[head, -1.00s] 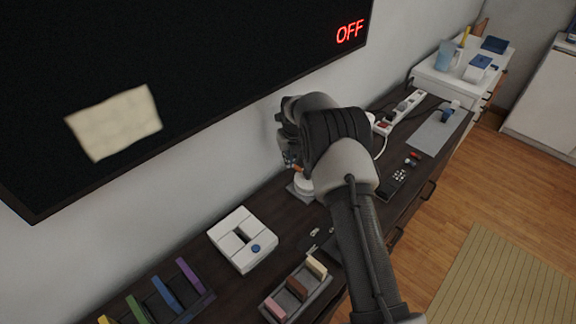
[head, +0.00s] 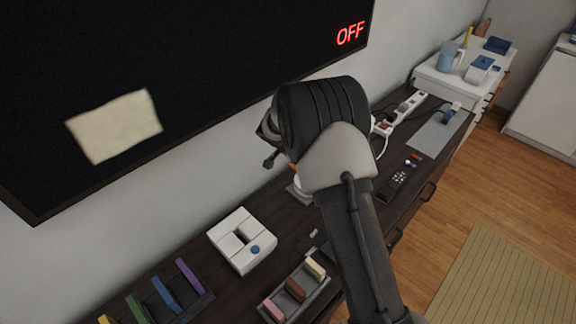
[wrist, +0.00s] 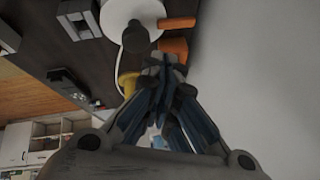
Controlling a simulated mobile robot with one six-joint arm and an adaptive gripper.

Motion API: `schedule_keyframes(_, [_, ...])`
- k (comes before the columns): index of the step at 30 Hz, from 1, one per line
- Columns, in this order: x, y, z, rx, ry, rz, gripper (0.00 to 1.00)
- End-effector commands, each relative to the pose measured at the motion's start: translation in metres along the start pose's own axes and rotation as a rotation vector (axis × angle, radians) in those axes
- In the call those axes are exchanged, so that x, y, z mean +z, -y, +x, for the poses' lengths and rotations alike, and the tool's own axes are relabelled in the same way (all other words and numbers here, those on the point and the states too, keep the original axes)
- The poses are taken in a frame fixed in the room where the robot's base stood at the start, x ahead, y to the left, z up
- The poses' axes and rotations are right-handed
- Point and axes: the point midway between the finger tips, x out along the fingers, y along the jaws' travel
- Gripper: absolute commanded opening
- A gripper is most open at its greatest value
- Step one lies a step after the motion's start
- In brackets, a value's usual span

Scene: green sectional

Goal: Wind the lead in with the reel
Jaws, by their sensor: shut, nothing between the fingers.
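The reel, a white round disc (wrist: 115,18) with a dark knob (wrist: 135,36) and orange parts (wrist: 172,48), shows at the top of the wrist view. In the head view only a pale edge of it (head: 297,191) shows beside my arm; the rest is hidden. A thin white lead (head: 382,148) hangs by the power strip in the head view; a pale lead (wrist: 118,62) runs from the disc in the wrist view. My gripper (wrist: 165,66) is shut and empty, its tips close to the orange parts; I cannot tell whether they touch.
A power strip (head: 403,111) lies behind the arm on the dark cabinet. A remote (head: 399,180), a white square box (head: 242,240) and a tray of coloured blocks (head: 297,289) stand around it. The wall and the screen (head: 200,60) are close on the left.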

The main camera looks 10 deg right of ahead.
Motion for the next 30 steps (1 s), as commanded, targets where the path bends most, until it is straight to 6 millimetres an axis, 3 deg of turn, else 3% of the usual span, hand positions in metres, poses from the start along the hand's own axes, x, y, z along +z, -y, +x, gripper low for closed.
schedule_keyframes(6, [0.039, 0.003, -0.016, -0.124, -0.063, -0.884, 0.0])
schedule_keyframes(12, [0.076, -0.002, -0.028, -0.209, -0.1, -1.455, 0.0])
schedule_keyframes(16, [0.087, -0.005, -0.03, -0.235, -0.111, -1.616, 0.0])
schedule_keyframes(20, [0.09, -0.004, -0.022, -0.24, -0.112, -1.648, 0.0])
schedule_keyframes(30, [0.096, 0.009, 0.042, -0.236, -0.111, -1.642, 0.0])
